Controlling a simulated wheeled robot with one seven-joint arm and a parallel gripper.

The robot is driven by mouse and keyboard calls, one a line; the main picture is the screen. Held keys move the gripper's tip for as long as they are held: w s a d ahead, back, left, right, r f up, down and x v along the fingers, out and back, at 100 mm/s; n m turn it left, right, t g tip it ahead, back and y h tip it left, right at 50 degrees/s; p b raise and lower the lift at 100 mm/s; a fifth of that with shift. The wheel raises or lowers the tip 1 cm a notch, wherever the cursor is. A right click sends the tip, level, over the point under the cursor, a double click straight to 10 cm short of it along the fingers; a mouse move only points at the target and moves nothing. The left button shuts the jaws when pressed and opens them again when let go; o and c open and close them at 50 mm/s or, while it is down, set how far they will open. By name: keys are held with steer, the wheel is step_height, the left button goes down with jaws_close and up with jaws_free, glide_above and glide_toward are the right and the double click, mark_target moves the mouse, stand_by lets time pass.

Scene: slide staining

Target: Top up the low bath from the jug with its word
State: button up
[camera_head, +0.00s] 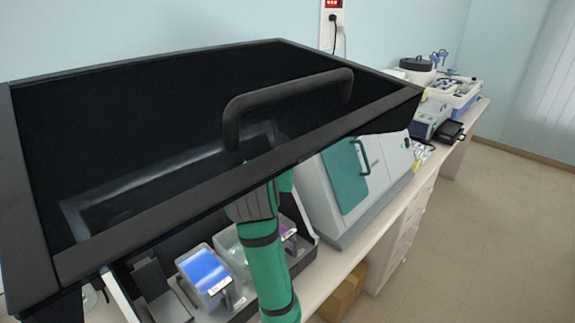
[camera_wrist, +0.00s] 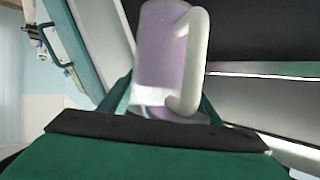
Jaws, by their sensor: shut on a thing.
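A jug (camera_wrist: 158,55) with pale purple content and a white handle fills the middle of the wrist view. My gripper (camera_wrist: 166,100) is shut on it, one finger on each side. The jug's handle faces right; a pale label patch low on the jug is unreadable. In the head view my green arm reaches under the raised dark lid, and the gripper and jug are hidden there. Below the lid stand a bath with blue liquid (camera_head: 204,270), a clear-looking bath (camera_head: 228,243) partly behind my arm, and a bath with magenta liquid (camera_head: 288,231). Their levels are hard to compare.
The dark tinted lid (camera_head: 200,196) with its handle (camera_head: 290,92) covers much of the head view. A grey machine with a teal door (camera_head: 347,178) stands right of the baths. Further instruments (camera_head: 430,115) line the bench. A cardboard box (camera_head: 343,292) sits below.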

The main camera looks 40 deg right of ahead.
steer(key=shift+w+a, duration=0.3)
steer(key=shift+w, duration=0.05)
steer(key=shift+r+m+t, duration=0.3)
steer(key=shift+m+t, duration=0.3)
steer(key=shift+t, duration=0.1)
steer(key=shift+w+a+m+t+y, duration=0.15)
steer(key=shift+m+t+y, duration=0.15)
steer(key=shift+m+t, duration=0.35)
steer(key=shift+w+r+m, duration=0.15)
steer(key=shift+r+m, duration=0.05)
steer(key=shift+m, duration=0.35)
steer(key=shift+s+a+m+t, duration=0.1)
steer(key=shift+s+m+t, duration=0.1)
steer(key=shift+m+t, duration=0.25)
steer(key=shift+s, duration=0.2)
steer(key=shift+w, duration=0.1)
